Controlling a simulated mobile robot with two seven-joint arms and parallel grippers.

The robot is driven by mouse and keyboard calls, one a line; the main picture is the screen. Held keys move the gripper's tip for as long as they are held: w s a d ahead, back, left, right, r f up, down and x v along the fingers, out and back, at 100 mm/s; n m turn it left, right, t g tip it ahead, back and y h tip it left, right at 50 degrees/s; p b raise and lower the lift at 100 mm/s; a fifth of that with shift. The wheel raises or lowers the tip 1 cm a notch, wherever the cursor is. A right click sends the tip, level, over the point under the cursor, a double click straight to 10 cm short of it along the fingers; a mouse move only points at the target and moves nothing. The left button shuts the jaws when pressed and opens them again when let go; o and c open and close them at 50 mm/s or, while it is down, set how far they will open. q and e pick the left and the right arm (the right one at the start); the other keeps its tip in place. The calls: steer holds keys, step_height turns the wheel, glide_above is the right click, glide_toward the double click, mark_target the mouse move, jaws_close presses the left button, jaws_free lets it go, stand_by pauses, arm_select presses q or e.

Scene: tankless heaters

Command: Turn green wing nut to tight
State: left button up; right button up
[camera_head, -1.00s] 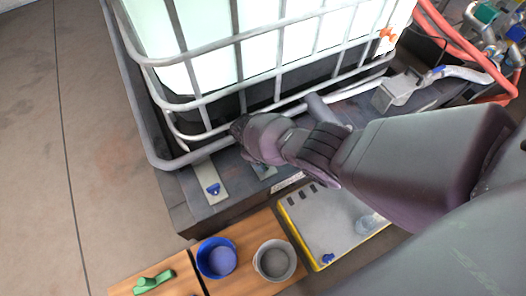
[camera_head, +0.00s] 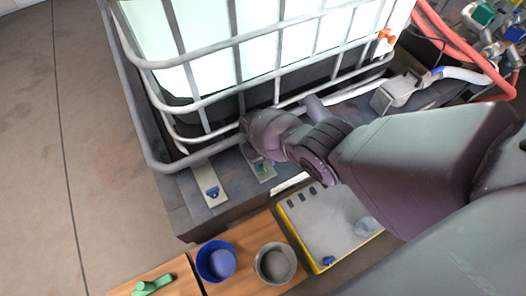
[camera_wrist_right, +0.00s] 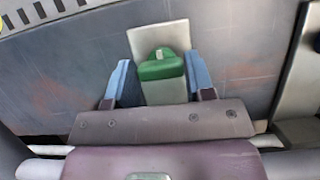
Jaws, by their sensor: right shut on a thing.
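The green wing nut (camera_wrist_right: 163,68) sits on a pale metal plate (camera_wrist_right: 158,34) on the dark platform in the right wrist view. My right gripper (camera_wrist_right: 159,62) has its two blue fingers on either side of the nut and is shut on it. In the head view the green nut (camera_head: 263,168) shows small below my right wrist, on its plate in front of the caged tank; my wrist hides the fingers there. My left gripper is not in view.
A blue wing nut (camera_head: 212,192) sits on a plate to the left. The tank's metal cage (camera_head: 215,97) stands close behind. A blue bowl (camera_head: 202,275), a grey bowl (camera_head: 259,276) and a green object (camera_head: 153,285) stand on wooden tops in front, beside a yellow-edged board (camera_head: 330,222).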

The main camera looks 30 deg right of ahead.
stand_by(0.3)
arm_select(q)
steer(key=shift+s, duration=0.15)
arm_select(e)
steer(key=o, duration=0.9)
arm_select(q)
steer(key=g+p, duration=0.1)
steer(key=p, duration=0.2)
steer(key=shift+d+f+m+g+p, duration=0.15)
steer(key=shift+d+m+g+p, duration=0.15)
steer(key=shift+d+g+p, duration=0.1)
arm_select(e)
steer(key=v, duration=1)
steer(key=shift+w+r, duration=0.15)
steer(key=shift+r, duration=0.25)
